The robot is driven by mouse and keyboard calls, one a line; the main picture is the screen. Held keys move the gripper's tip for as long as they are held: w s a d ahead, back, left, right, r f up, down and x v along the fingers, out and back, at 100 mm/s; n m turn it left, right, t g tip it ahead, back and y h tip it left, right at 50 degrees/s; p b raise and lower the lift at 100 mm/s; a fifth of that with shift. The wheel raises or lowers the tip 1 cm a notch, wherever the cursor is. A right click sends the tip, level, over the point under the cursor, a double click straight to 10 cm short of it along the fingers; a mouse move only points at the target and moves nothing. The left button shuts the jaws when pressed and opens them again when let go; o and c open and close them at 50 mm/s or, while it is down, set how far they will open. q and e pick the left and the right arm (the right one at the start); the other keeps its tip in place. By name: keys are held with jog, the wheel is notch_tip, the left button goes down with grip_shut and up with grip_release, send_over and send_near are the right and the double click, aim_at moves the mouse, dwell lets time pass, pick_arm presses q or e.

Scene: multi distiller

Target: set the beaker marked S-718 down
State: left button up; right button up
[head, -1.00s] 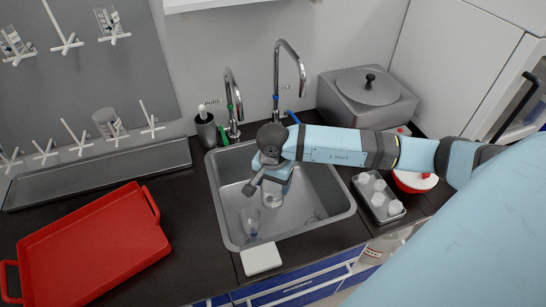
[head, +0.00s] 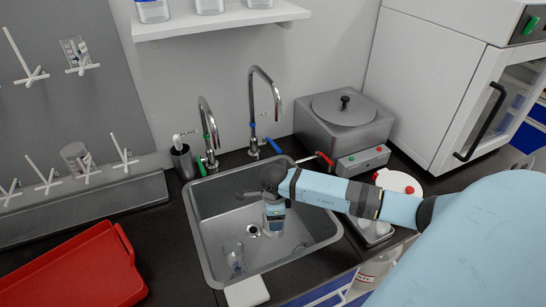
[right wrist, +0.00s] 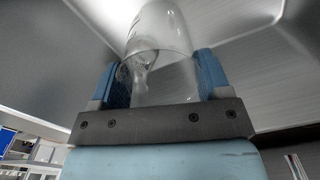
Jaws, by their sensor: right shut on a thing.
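My right gripper (head: 273,218) hangs over the sink (head: 205,232), its arm coming in from the right. It is shut on a clear glass beaker (right wrist: 160,75), which stands between its two blue fingers in the right wrist view. No marking is legible on this glass, so I cannot tell whether it is S-718. Most of it is hidden by the gripper in the head view. Another clear glass vessel (head: 235,260) sits on the sink floor at the front left; its label is unreadable. My left gripper is not in view.
Two taps (head: 207,135) (head: 255,110) stand behind the sink. A red tray (head: 75,275) lies on the dark counter at left, below a peg rack (head: 60,80). A grey lidded distiller (head: 345,120) stands at back right. A white block (head: 247,292) lies at the front rim.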

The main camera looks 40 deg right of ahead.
notch_tip(320, 180, down, 9)
jog(key=shift+f, duration=0.1)
dwell(0.3)
jog(key=shift+f, duration=0.15)
jog(key=o, duration=1.3)
